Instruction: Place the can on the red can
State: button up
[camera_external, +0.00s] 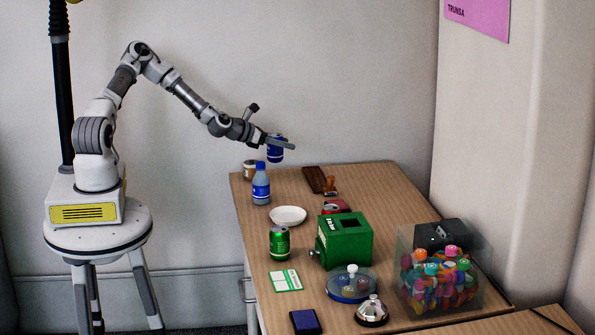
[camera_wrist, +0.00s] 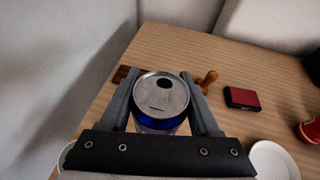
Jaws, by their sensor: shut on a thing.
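The held can is blue with a silver lid; in the external view the can (camera_external: 276,156) hangs upright in the air above the far left part of the table. My gripper (camera_external: 281,144) is shut on it. In the wrist view the can's lid (camera_wrist: 162,95) sits between both fingers of my gripper (camera_wrist: 162,80). The red can (camera_external: 327,209) stands on the table to the right, partly hidden behind the green box. In the wrist view the red can (camera_wrist: 309,130) is cut off by the right edge, apart from my gripper.
A clear bin of colourful items is at right.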

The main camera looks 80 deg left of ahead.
jog(key=w+d+r+m+h+p, duration=0.1)
jog(key=w+d+r+m+h, duration=0.15)
jog(key=d, duration=0.85)
jog(key=w+d+r+m+h+p, duration=0.1)
jog(key=w+d+r+m+h, duration=0.15)
jog(key=d, duration=0.75)
jog(key=s+d+r+m+g+h+p, duration=0.1)
jog(key=d+r+m+h, duration=0.15)
jog(key=d, duration=1.05)
jog(key=s+d+r+m+g+h+p, duration=0.1)
jog(key=s+d+r+h, duration=0.15)
jog(key=d, duration=1.05)
jog(key=w+a+f+b, duration=0.1)
jog(key=w+a+f, duration=0.7)
jog(key=a+f, duration=0.1)
jog(key=shift+f, duration=0.7)
jog(key=shift+w, duration=0.1)
jog(key=shift+f+b, duration=0.2)
jog(key=shift+b, duration=0.1)
jog(key=o, duration=1.3)
jog(key=shift+r, duration=0.1)
